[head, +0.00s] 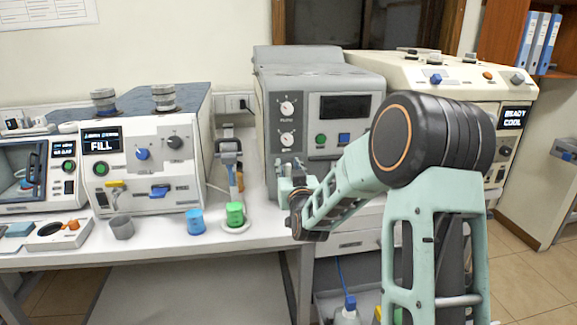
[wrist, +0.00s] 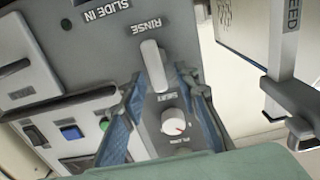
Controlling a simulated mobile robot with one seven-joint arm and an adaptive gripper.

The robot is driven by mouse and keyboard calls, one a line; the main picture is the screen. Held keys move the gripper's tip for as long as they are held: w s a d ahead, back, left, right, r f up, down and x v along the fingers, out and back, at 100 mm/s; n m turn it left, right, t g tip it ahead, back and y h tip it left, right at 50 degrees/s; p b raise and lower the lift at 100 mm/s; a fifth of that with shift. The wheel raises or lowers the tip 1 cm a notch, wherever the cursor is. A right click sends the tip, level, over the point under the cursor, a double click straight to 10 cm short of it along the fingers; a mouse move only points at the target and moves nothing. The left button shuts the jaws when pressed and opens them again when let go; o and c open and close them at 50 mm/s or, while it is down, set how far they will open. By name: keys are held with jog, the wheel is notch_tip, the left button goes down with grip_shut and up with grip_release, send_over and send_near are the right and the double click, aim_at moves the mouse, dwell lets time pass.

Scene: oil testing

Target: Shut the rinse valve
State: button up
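The rinse valve's pale grey lever (wrist: 153,66) sits on the dark grey panel under the upside-down word RINSE in the wrist view. It runs lengthwise toward my gripper. My gripper (wrist: 159,82) is open, with one blue-grey finger on each side of the lever's near end. I cannot tell whether either finger touches it. In the head view my gripper (head: 288,180) is at the lower left front of the grey machine (head: 320,85), below its dials. I cannot make out the lever there, where my gripper and arm cover much of that area.
A dial (wrist: 174,122) with a red mark shows between my fingers. Blue and green buttons are beside it. A clamp stand (head: 229,158) is close by.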

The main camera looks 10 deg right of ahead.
jog(key=shift+w, duration=0.1)
jog(key=shift+c, duration=0.6)
grip_shut()
jog(key=shift+f+m+b, duration=0.1)
jog(key=shift+m+b, duration=0.2)
jog(key=shift+b, duration=0.15)
jog(key=m+b, duration=0.2)
jog(key=b, duration=0.1)
jog(key=shift+d+f+m, duration=0.15)
jog(key=shift+d+m, duration=0.15)
jog(key=m+b, duration=0.4)
jog(key=b, duration=0.1)
jog(key=shift+d+f, duration=0.2)
jog(key=shift+d, duration=0.2)
jog(key=m+b, duration=0.1)
jog(key=m, duration=0.1)
jog(key=m+b, duration=0.1)
jog(key=m, duration=0.1)
jog(key=m+b, duration=0.2)
jog(key=shift+d+f, duration=0.3)
jog(key=m, duration=0.1)
jog(key=m+b, duration=0.1)
jog(key=m, duration=0.1)
jog(key=m+b, duration=0.1)
jog(key=shift+f+m, duration=0.3)
